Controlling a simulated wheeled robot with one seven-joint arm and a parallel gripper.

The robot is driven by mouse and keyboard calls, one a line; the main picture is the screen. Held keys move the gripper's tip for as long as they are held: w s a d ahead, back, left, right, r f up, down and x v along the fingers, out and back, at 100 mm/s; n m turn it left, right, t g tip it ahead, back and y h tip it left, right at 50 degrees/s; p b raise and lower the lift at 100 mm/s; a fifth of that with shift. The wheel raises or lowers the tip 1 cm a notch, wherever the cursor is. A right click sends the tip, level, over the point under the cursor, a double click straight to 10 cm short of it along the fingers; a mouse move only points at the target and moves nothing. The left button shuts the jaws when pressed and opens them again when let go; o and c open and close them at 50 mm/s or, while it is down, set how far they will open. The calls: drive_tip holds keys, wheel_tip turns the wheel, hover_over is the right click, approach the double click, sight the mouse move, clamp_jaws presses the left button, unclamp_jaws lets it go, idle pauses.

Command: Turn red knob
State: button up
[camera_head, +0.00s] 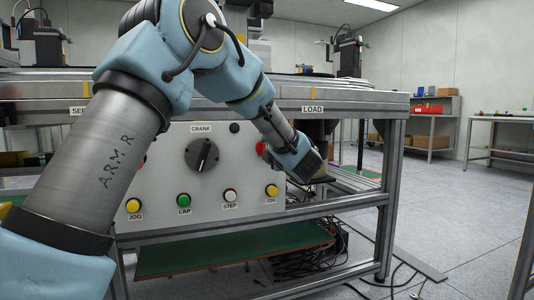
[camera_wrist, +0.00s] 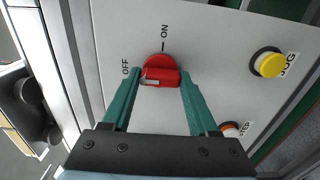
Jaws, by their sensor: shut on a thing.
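The red knob (camera_wrist: 160,71) is on the light grey panel, near the middle of the wrist view. A pale mark shows on its left part. The printed ON label is above it and the OFF label is to its left. My gripper (camera_wrist: 158,79) has one green finger on each side of the knob and is shut on it. In the head view, a red part (camera_head: 261,147), apparently this knob, shows beside my arm, which partly covers it. My fingers cannot be made out there.
A yellow JOG button (camera_wrist: 269,64) is right of the knob, and a STEP button (camera_wrist: 229,128) is partly hidden by my right finger. A black crank dial (camera_head: 202,155) and green LAP button (camera_head: 184,199) are on the panel (camera_head: 170,178). Metal frame rails (camera_head: 350,106) surround it.

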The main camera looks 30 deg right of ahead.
drive_tip(key=o, duration=1.4)
drive_tip(key=s+p, duration=0.1)
drive_tip(key=s, duration=0.2)
drive_tip(key=s+a, duration=0.1)
drive_tip(key=s, duration=0.3)
drive_tip(key=s+p, duration=0.1)
drive_tip(key=s, duration=0.2)
drive_tip(key=shift+s+a+p, duration=0.2)
drive_tip(key=shift+s+p, duration=0.15)
